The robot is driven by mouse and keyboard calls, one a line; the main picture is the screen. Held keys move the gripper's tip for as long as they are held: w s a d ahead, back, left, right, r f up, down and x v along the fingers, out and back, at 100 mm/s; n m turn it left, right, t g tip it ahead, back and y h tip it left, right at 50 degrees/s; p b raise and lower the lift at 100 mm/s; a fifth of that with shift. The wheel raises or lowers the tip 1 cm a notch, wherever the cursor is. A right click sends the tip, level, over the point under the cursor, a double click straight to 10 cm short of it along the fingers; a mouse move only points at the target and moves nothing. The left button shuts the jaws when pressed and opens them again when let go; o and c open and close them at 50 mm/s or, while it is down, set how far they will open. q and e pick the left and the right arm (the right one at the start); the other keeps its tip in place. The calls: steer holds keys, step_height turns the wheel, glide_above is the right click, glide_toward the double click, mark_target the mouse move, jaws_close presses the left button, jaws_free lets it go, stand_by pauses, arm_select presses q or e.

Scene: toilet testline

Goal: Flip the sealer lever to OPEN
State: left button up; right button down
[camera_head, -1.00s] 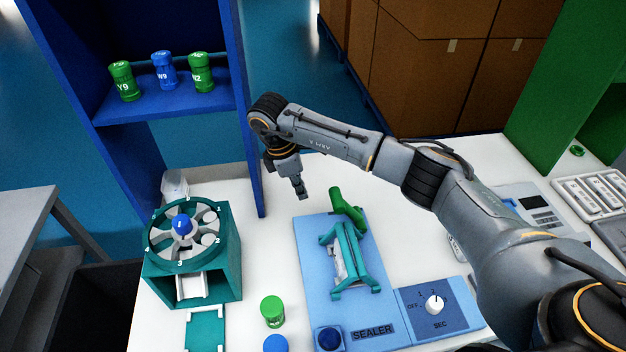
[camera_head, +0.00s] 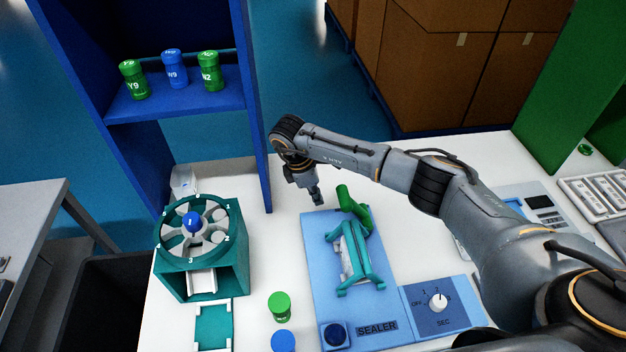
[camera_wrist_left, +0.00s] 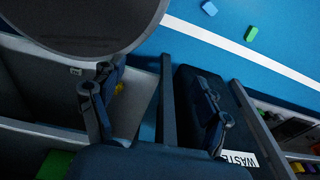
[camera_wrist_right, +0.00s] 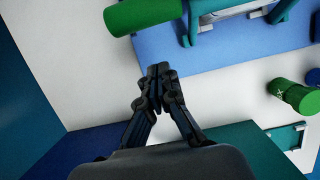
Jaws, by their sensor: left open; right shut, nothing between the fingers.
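The sealer (camera_head: 326,272) is a light blue plate on the white table, with a teal clamp frame (camera_head: 352,258), a dark blue button (camera_head: 334,334) and a dial (camera_head: 438,302). Its green lever (camera_head: 352,207) stands at the far end, tilted up and away. The lever's green grip (camera_wrist_right: 145,14) also shows in the right wrist view, at the top. My right gripper (camera_head: 318,200) is shut and empty, pointing down just left of the lever and apart from it; its fingertips (camera_wrist_right: 158,70) meet in its wrist view. My left gripper (camera_wrist_left: 158,115) is open and empty, away from the sealer.
A teal rotary carousel (camera_head: 200,250) stands left of the sealer. A green-capped bottle (camera_head: 280,306) and a blue cap (camera_head: 284,341) stand between them. A blue shelf (camera_head: 180,103) holds three bottles behind. A scale-like device (camera_head: 530,205) is at the right.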

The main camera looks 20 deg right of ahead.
mark_target(354, 207)
arm_select(q)
steer(key=r+p, duration=0.1)
steer(key=s+r+p, duration=0.2)
steer(key=shift+r, duration=0.4)
arm_select(e)
steer(key=d, duration=0.2)
steer(key=s+d, duration=0.1)
steer(key=d, duration=0.1)
steer(key=shift+f, duration=0.3)
arm_select(q)
steer(key=shift+w+f, duration=0.1)
steer(key=shift+w, duration=0.1)
arm_select(e)
steer(key=shift+a, duration=0.1)
